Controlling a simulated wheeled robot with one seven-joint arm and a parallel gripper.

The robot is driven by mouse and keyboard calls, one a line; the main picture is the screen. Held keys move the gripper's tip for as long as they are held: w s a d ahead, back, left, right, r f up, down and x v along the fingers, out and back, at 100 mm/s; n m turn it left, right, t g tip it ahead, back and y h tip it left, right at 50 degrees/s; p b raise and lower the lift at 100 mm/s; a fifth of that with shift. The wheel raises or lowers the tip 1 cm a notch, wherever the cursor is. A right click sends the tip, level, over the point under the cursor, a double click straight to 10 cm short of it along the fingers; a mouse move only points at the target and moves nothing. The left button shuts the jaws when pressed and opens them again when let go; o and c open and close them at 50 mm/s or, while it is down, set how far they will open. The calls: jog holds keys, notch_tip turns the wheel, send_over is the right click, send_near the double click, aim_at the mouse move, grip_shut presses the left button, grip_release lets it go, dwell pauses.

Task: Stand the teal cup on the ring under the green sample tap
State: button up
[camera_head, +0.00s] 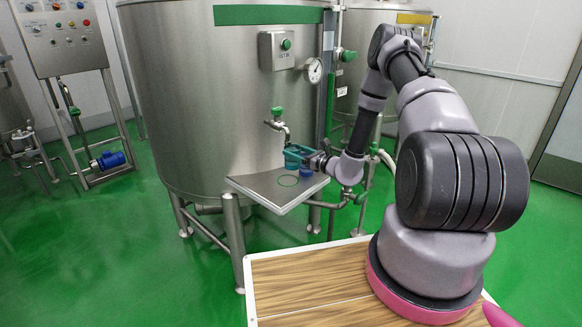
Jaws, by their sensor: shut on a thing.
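The teal cup (295,158) is in my gripper (303,156), which is shut on it just above the shelf. The green ring (287,181) is marked on the steel shelf (262,188) at the tank's front. The cup is behind the ring and above the shelf, apart from the ring as seen here. The sample tap (278,114) with a green knob sticks out of the tank above and left of the cup. The cup's base and its exact height are hard to tell at this size.
A small blue object (306,172) is on the shelf below my gripper, close to the cup. The steel tank (215,100) stands right behind the shelf. A push-button box (277,50) and a dial gauge (313,70) are higher on the tank. The shelf's front left is clear.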

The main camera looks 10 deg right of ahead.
aim_at(291, 166)
jog(key=shift+x, duration=1.05)
notch_tip(291, 166, down, 3)
jog(key=shift+r, duration=0.25)
notch_tip(291, 166, down, 4)
jog(key=shift+s+f, duration=0.1)
jog(key=shift+w+a+f, duration=0.1)
jog(key=shift+w+f, duration=0.1)
jog(key=o, duration=1.3)
jog(key=shift+f, duration=0.1)
